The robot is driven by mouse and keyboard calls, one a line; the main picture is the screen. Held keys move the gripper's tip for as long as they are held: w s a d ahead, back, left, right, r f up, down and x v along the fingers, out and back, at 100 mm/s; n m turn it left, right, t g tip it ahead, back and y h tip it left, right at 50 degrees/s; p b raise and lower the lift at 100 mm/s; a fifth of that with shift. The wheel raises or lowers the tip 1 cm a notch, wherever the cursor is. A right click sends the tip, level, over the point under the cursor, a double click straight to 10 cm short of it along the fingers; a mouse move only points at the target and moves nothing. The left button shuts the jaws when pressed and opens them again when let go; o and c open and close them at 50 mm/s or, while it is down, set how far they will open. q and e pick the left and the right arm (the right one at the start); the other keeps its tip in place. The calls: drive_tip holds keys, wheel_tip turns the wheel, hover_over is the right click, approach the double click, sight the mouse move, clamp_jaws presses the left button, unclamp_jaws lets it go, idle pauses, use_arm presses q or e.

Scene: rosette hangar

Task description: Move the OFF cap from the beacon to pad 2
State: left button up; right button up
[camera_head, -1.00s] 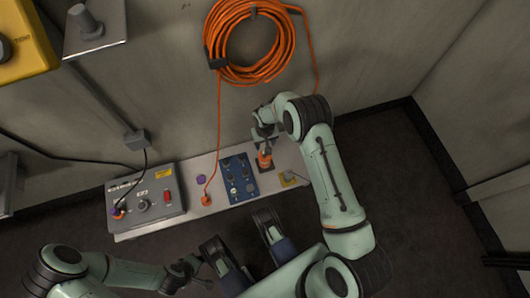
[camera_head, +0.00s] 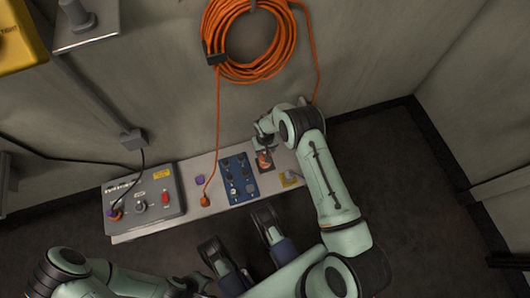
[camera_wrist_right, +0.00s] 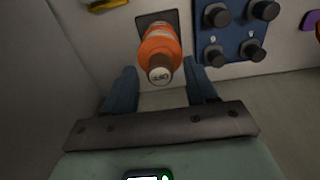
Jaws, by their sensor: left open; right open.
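The orange beacon (camera_head: 264,161) stands on a dark square plate on the bench. In the right wrist view the beacon (camera_wrist_right: 160,45) points toward the camera, and the pale round OFF cap (camera_wrist_right: 160,75) sits on its end. My right gripper (camera_head: 264,143) is open at the beacon; in its wrist view the blue fingers (camera_wrist_right: 160,88) stand apart, either side of the cap, with no clear contact. My left gripper (camera_head: 196,284) is low in the head view, away from the bench, its jaws small and unclear. I cannot read which place is pad 2.
A blue panel (camera_head: 238,166) with several dark knobs is left of the beacon. A grey control box (camera_head: 177,196) stands at the bench's left end. A purple piece (camera_head: 200,180) and a yellow piece (camera_head: 290,177) flank them. An orange cable (camera_head: 217,120) hangs down the wall.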

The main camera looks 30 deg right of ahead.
drive_tip(key=shift+f, duration=0.55)
idle(0.7)
clamp_jaws()
drive_tip(key=shift+r, duration=0.2)
drive_tip(key=shift+r+p, duration=1.85)
drive_tip(key=shift+r, duration=1)
drive_tip(key=shift+f, duration=0.1)
drive_tip(key=shift+s+a+f+n, duration=1.1)
drive_tip(key=shift+a+f, duration=0.95)
drive_tip(key=shift+f, duration=0.4)
drive_tip(key=shift+s+a+f+n, duration=0.9)
drive_tip(key=shift+s+a+f, duration=0.3)
drive_tip(key=shift+a+f, duration=1.05)
drive_tip(key=shift+s+a+f+n, duration=1.1)
drive_tip(key=shift+a+f, duration=0.7)
drive_tip(key=shift+f, duration=0.9)
